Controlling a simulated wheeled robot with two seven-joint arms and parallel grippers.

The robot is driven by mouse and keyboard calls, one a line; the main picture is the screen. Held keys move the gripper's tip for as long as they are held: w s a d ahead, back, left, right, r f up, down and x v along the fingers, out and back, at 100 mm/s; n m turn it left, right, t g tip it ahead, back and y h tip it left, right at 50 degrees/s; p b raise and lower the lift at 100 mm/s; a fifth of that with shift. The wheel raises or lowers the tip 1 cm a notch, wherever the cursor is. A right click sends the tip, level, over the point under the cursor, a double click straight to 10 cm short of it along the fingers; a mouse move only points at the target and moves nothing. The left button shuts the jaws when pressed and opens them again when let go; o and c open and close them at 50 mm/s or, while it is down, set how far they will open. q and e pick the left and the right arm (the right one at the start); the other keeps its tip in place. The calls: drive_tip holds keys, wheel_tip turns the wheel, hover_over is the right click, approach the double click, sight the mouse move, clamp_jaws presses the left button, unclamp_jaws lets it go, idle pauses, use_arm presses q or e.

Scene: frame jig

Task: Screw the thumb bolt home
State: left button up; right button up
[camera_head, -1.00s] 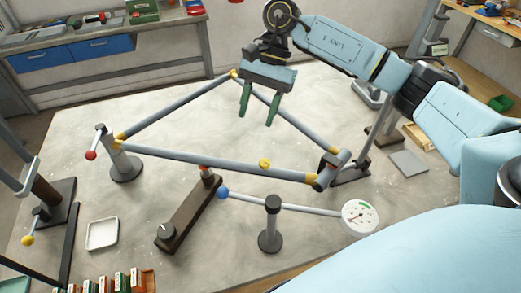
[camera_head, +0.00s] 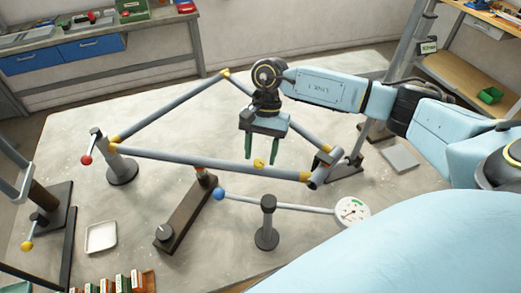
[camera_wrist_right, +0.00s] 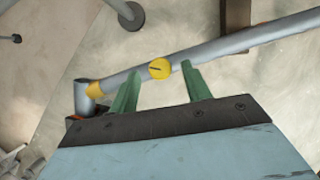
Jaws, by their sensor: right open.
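The thumb bolt, a round yellow head with a dark slot, sits on the front grey tube of the frame (camera_head: 195,160). It shows in the head view (camera_head: 259,163) and in the wrist view (camera_wrist_right: 160,68). My right gripper (camera_head: 262,159) points down over the tube with its green fingers open. In the wrist view the bolt head appears between the two fingertips of the right gripper (camera_wrist_right: 160,71), with a gap on each side. I cannot tell how far the bolt's shank sits in the tube. My left gripper is not in view.
A dial gauge (camera_head: 352,211) and its rod with a blue ball (camera_head: 218,194) lie in front of the tube. A brown block fixture (camera_head: 184,217) stands near the tube's middle. A white tray (camera_head: 101,237) sits front left. The table inside the frame is clear.

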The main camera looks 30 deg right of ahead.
drive_tip(key=shift+a+f, duration=0.1)
drive_tip(key=shift+f, duration=0.2)
drive_tip(key=c, duration=1)
drive_tip(key=shift+m, duration=0.3)
drive_tip(key=shift+s+m+t+b, duration=0.15)
drive_tip(key=shift+m+t+b, duration=0.45)
drive_tip(key=shift+m+b, duration=0.45)
drive_tip(key=shift+s+m+t+y+b, duration=0.15)
drive_tip(key=shift+m+t+y+b, duration=0.35)
drive_tip(key=shift+m, duration=1.25)
drive_tip(key=shift+r, duration=0.1)
